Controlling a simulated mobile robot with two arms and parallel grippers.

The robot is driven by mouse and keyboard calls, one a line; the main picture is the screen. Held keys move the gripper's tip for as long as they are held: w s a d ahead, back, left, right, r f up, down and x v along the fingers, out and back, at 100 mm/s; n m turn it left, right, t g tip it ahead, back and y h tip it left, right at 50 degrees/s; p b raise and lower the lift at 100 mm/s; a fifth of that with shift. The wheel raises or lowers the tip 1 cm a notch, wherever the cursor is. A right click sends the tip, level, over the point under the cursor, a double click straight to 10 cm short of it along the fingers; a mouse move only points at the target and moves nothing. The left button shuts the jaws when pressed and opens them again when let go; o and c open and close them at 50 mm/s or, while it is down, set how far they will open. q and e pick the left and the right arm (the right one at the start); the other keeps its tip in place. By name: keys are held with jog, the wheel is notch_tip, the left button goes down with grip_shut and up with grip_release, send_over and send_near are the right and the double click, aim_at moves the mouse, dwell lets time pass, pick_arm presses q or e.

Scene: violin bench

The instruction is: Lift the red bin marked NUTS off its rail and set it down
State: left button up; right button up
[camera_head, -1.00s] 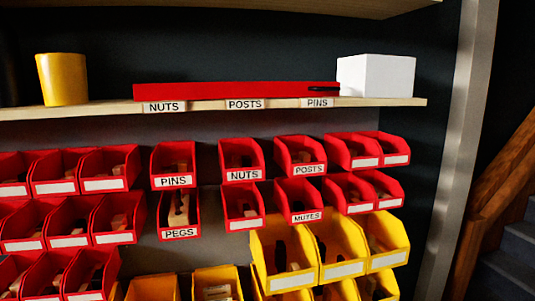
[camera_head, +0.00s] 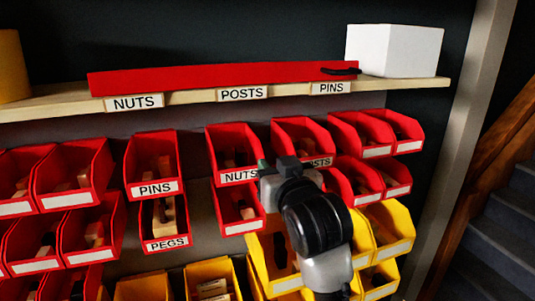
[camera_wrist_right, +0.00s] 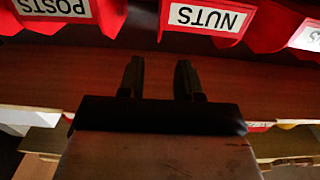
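The red bin marked NUTS (camera_head: 226,140) hangs in the upper bin row, between the bins marked PINS and POSTS. Its white label (camera_wrist_right: 207,18) shows upside down at the top of the right wrist view. My right gripper (camera_head: 276,165) is in front of the row, by the right end of the NUTS label and the left part of the POSTS bin, covering part of both labels. In the wrist view its two fingers (camera_wrist_right: 158,78) are apart with nothing between them. I cannot tell its exact distance from the bin. My left gripper is not in view.
The POSTS bin (camera_head: 296,134) hangs to the right and the PINS bin (camera_head: 150,154) to the left. A small red bin (camera_head: 236,207) hangs below. A shelf above (camera_head: 200,104) bears a red box (camera_head: 220,78), a white box (camera_head: 395,50) and labels, including another NUTS.

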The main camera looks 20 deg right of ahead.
aim_at(259, 147)
jog(key=w+p, duration=0.4)
jog(key=w, duration=0.5)
jog(key=shift+w+r, duration=0.15)
jog(key=shift+r, duration=0.05)
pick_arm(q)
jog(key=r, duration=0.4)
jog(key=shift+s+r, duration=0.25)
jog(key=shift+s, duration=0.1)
pick_arm(e)
jog(key=shift+w, duration=0.4)
jog(key=shift+f, duration=0.1)
grip_shut()
